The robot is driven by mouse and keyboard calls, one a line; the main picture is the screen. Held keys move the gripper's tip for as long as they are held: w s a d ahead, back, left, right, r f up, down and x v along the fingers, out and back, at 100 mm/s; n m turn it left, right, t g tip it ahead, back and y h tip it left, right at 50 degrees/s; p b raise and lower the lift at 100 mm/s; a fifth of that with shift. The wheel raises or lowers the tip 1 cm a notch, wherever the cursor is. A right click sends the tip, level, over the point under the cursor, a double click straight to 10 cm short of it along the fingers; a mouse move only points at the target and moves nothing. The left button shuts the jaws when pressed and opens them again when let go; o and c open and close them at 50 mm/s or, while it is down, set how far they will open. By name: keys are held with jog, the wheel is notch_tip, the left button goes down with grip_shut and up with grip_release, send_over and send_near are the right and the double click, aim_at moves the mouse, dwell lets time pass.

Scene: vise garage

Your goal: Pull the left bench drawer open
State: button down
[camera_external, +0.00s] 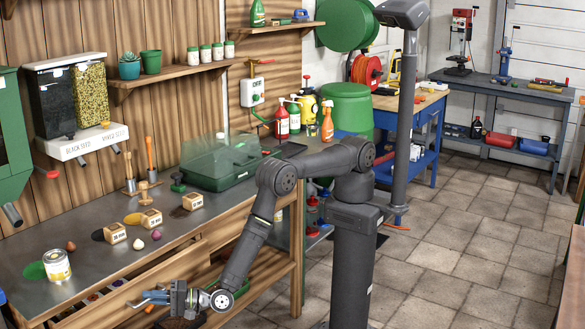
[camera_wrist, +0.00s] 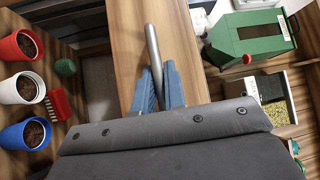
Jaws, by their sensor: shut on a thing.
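The left bench drawer (camera_external: 165,266) has a plain light-wood front, in the lower left of the external view. It stands partly out, with small things visible in the gap behind its front. Its steel bar handle (camera_wrist: 153,48) runs up the middle of the wrist view, across the wood front. My gripper (camera_external: 150,297) is in front of the drawer, and its blue fingers (camera_wrist: 158,80) sit one on each side of the handle, shut on it. The lower end of the handle is hidden by the fingers and wrist.
The bench top (camera_external: 85,243) above holds a tin (camera_external: 57,266), labelled wooden blocks and a green case (camera_external: 220,163). Red (camera_wrist: 22,45), white (camera_wrist: 22,89) and blue (camera_wrist: 25,133) pots stand left in the wrist view. A green box (camera_wrist: 250,32) is at right. Tiled floor (camera_external: 440,260) is clear.

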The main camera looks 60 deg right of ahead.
jog(key=s, duration=1.9)
jog(key=shift+s, duration=0.3)
jog(key=c, duration=1.5)
grip_release()
jog(key=v, duration=1.7)
jog(key=shift+s+d, duration=0.1)
jog(key=shift+s, duration=0.05)
jog(key=x, duration=1.7)
jog(key=shift+w, duration=0.25)
